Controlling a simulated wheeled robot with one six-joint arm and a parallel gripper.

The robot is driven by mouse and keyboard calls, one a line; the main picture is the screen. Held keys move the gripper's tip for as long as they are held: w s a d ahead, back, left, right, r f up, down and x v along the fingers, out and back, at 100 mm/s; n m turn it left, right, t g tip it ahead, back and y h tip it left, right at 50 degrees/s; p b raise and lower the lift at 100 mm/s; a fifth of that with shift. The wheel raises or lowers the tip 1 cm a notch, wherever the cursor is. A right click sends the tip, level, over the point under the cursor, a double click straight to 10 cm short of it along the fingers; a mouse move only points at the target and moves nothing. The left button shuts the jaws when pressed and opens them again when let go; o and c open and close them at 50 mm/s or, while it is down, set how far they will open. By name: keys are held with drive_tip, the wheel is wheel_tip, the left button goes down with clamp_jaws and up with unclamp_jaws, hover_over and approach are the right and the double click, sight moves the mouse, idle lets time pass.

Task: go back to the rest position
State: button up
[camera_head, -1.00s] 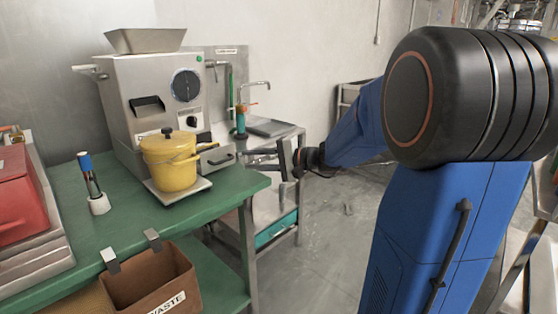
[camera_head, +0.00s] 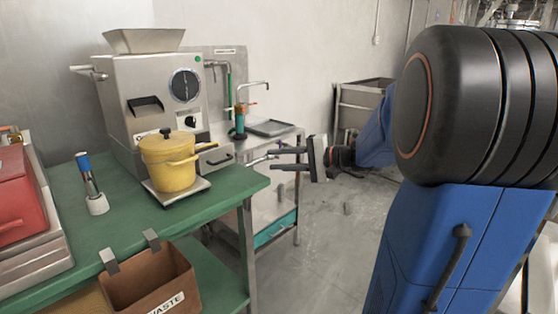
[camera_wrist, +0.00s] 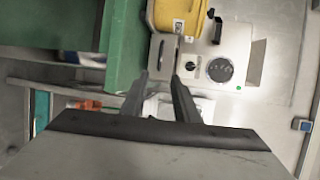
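My gripper (camera_head: 274,160) is in the air to the right of the green table, in front of the sink stand. Its two dark fingers point left toward the grinder and stand apart with nothing between them. In the wrist view, the fingers (camera_wrist: 163,72) are also apart and empty. The steel bean grinder (camera_head: 158,100) stands at the back of the green table. A yellow pot (camera_head: 172,172) with its lid on stands on a square plate (camera_head: 176,190) in front of the grinder, apart from my gripper. The pot also shows in the wrist view (camera_wrist: 178,18).
The green table (camera_head: 130,226) holds a brush in a holder (camera_head: 94,190) and a red box (camera_head: 16,195) at left. A waste box (camera_head: 150,285) hangs at its front. A steel sink stand (camera_head: 278,138) is behind my gripper. Open floor (camera_head: 335,240) lies to the right.

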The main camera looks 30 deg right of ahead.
idle(0.3)
drive_tip(key=s+a+f+n+g+h, duration=0.3)
drive_tip(key=s+a+f+n+g, duration=0.35)
drive_tip(key=s+a, duration=0.8)
drive_tip(key=s+d+f+n+h, duration=0.2)
drive_tip(key=s+f+h, duration=0.1)
drive_tip(key=s, duration=0.3)
drive_tip(key=s+d+f+n+h, duration=0.2)
drive_tip(key=s+d+f+h, duration=0.1)
drive_tip(key=s, duration=0.4)
drive_tip(key=shift+s+d+f+g+h, duration=0.25)
drive_tip(key=shift+d+f+g+h, duration=0.1)
drive_tip(key=shift+f+h, duration=0.3)
